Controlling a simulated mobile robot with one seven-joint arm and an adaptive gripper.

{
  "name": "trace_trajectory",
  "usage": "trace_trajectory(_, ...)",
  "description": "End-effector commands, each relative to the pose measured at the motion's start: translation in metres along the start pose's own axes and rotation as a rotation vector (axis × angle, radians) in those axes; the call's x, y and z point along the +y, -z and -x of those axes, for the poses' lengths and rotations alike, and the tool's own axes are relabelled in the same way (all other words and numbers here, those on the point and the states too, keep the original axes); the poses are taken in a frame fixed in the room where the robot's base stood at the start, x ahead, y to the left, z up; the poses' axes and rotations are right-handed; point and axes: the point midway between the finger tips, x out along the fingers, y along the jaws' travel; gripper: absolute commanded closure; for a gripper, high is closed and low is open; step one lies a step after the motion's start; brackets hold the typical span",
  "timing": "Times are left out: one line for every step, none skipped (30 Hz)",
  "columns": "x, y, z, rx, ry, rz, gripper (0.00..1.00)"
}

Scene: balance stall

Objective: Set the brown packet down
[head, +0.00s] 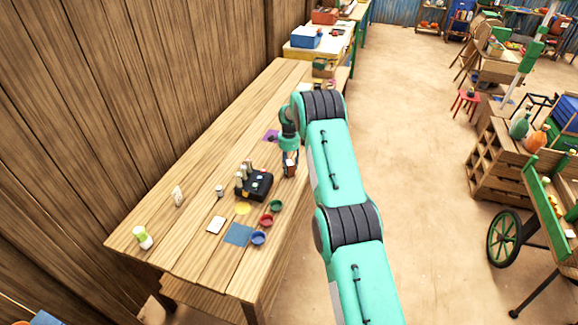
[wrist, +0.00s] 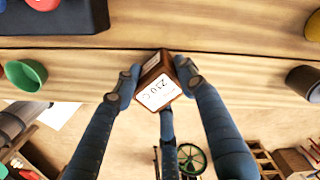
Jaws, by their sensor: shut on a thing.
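The brown packet (wrist: 160,82) has a white label with dark writing, partly legible as 220 G, in the wrist view. My gripper (wrist: 160,76) is shut on it, with blue fingers on both sides. In the head view my gripper (head: 290,168) holds the packet (head: 291,170) near the right edge of the wooden table (head: 190,240), just right of a black balance device (head: 258,186). The gap between packet and tabletop cannot be told.
Green (head: 277,205), red (head: 266,220) and blue (head: 258,238) cups stand near the table's right edge. A blue square (head: 238,234), yellow disc (head: 243,208), white card (head: 215,225) and purple square (head: 271,136) lie on the table. A white-green bottle (head: 142,238) stands front left.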

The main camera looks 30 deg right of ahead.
Motion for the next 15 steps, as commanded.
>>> trace_trajectory(-0.0002,0.0001,0.0006,0.000,0.001,0.000,0.92)
trace_trajectory(-0.0002,0.0001,0.0006,0.000,0.001,0.000,0.92)
trace_trajectory(-0.0002,0.0001,0.0003,0.000,0.000,0.000,0.92)
trace_trajectory(-0.0002,0.0001,-0.0002,0.000,0.000,0.000,0.92)
trace_trajectory(-0.0002,0.0001,-0.0009,0.000,0.000,0.000,0.92)
trace_trajectory(-0.0001,0.0001,-0.0021,0.000,0.000,0.000,0.92)
trace_trajectory(-0.0002,0.0001,-0.0029,0.000,0.000,0.000,0.92)
trace_trajectory(0.0001,0.0000,-0.0030,0.000,0.000,0.000,0.56)
trace_trajectory(0.0001,0.0000,-0.0027,0.000,0.000,0.000,0.48)
trace_trajectory(0.0001,0.0000,-0.0027,0.000,0.000,0.000,0.42)
trace_trajectory(0.0001,0.0000,-0.0026,0.000,0.000,0.000,0.41)
trace_trajectory(0.0001,0.0000,-0.0026,0.000,0.000,0.000,0.41)
trace_trajectory(0.0001,-0.0001,-0.0025,0.000,0.000,0.000,0.41)
trace_trajectory(0.0001,0.0000,-0.0025,0.000,0.000,0.000,0.41)
trace_trajectory(0.0001,0.0000,-0.0025,0.000,0.000,0.000,0.41)
